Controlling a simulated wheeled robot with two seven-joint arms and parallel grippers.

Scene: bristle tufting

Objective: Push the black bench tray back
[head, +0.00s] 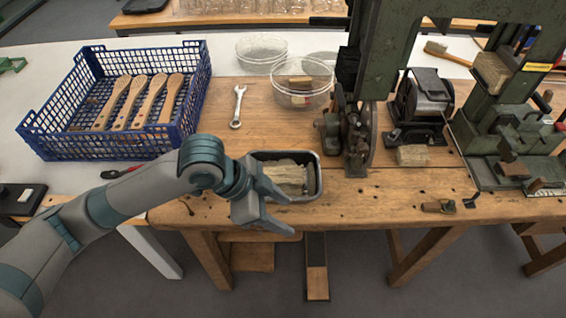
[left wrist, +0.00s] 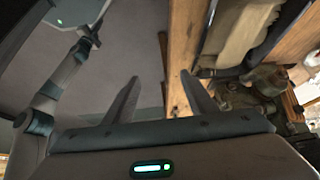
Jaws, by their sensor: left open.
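The black bench tray (head: 317,182) sits at the front of the wooden bench, close to its front edge. It holds a pale fibre bundle (head: 285,175). My left gripper (head: 290,216) is open and empty at the tray's front left. One finger overlaps the tray's front in the head view, and contact cannot be told. In the left wrist view, the open fingers (left wrist: 160,80) point past the bench edge, with the tray's dark rim (left wrist: 275,40) to their right. A distant arm of mine at the left there ends in a small, unclear gripper (left wrist: 90,38).
Behind the tray, the bench (head: 215,125) is mostly clear up to a wrench (head: 238,106) and a glass bowl (head: 303,82). A green machine (head: 380,55) stands close to the tray's right. A blue crate (head: 105,147) with wooden brushes is at left.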

